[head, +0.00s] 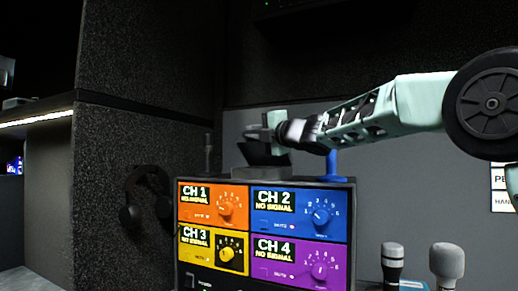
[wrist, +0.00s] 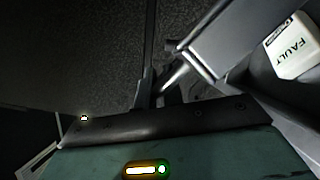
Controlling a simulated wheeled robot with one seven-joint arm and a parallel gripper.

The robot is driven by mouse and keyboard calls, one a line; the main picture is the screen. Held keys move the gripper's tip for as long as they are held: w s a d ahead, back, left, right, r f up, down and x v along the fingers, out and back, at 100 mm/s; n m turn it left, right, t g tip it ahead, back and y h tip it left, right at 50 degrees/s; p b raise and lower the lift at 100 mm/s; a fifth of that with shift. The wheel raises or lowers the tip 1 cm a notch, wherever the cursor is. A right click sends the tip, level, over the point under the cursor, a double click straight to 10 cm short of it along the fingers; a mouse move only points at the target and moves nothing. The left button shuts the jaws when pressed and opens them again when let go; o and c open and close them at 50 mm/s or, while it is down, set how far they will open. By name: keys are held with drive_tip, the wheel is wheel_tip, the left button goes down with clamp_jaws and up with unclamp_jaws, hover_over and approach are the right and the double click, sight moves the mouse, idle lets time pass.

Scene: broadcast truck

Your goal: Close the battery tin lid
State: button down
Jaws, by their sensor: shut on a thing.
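The battery tin (head: 262,173) is a low grey box on top of the channel unit in the head view. Its dark lid (head: 264,154) stands raised and tilted above it. My gripper (head: 266,134) reaches in from the right and is shut on the lid's upper part, just above the tin. In the wrist view my gripper (wrist: 158,97) shows its fingers close together near the middle, by a thin dark edge. The exact contact is dark and hard to make out there.
The channel unit (head: 249,232) has orange, blue, yellow and purple panels. A blue post (head: 332,163) stands on its top at the right, and a thin dark post (head: 209,156) at the left. Headphones (head: 146,199) hang at left. Two microphones (head: 447,262) stand at lower right.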

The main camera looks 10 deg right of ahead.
drive_tip(key=shift+s+a+f+n+y+b, duration=0.15)
drive_tip(key=shift+s+f+n+b, duration=0.35)
drive_tip(key=shift+b, duration=0.55)
drive_tip(key=shift+s+a+f+n+y+b, duration=0.15)
drive_tip(key=shift+a+f+b, duration=0.1)
drive_tip(key=shift+f+b, duration=0.65)
drive_tip(key=shift+s+a+f+n+b, duration=0.2)
drive_tip(key=shift+s+f+n+b, duration=0.2)
drive_tip(key=shift+b, duration=0.75)
drive_tip(key=shift+f, duration=0.1)
drive_tip(key=c, duration=1.8)
unclamp_jaws()
drive_tip(key=b+v, duration=0.3)
drive_tip(key=v, duration=1.4)
drive_tip(key=shift+s+f, duration=0.15)
drive_tip(key=shift+f, duration=0.1)
